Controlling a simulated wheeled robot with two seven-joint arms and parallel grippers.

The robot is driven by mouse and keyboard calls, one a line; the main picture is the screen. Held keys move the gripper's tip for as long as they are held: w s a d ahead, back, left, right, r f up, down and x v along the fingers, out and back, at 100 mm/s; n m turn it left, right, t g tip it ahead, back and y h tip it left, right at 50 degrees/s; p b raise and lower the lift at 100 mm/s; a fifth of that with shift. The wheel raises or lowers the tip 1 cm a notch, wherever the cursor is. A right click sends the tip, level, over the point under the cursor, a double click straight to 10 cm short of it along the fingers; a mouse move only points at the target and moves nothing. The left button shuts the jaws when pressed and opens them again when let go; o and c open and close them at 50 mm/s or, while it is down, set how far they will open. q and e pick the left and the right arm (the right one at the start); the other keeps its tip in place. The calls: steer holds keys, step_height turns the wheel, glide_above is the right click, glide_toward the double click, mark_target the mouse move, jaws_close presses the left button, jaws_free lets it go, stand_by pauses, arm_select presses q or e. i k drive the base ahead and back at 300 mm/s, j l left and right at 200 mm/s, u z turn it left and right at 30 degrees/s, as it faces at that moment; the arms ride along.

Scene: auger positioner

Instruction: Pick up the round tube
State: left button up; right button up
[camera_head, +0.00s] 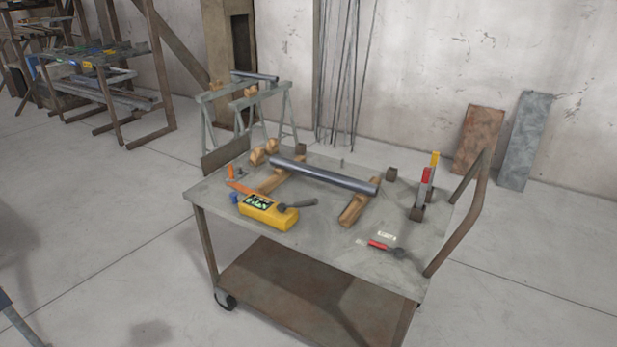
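A dark grey round tube (325,175) lies across two wooden blocks on top of a metal cart (315,222). Its left end is toward the back of the cart top and its right end is lower in the picture, toward the right. The left wooden block (277,181) and the right wooden block (357,207) hold it above the cart top. Neither of my grippers shows in the head view, and nothing touches the tube except the blocks.
A yellow device (263,210) sits in front of the tube, with an orange-handled tool (238,185) to its left. A red-handled tool (379,246) lies at the front right. Red and yellow upright pieces (425,178) stand near the cart handle (477,205). Sawhorses (245,105) stand behind.

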mark_target(347, 183)
steer(key=i+j+z, duration=0.1)
steer(key=i+j, duration=0.2)
steer(key=i+j+z, duration=0.1)
steer(key=i+j, duration=0.2)
steer(key=i+j+z, duration=0.15)
steer(key=i+j, duration=0.15)
steer(key=j, duration=0.15)
steer(key=i+j+z, duration=0.1)
steer(key=i+j, duration=0.2)
steer(key=i+j+z, duration=0.1)
steer(key=i+j, duration=0.15)
steer(key=j, duration=0.3)
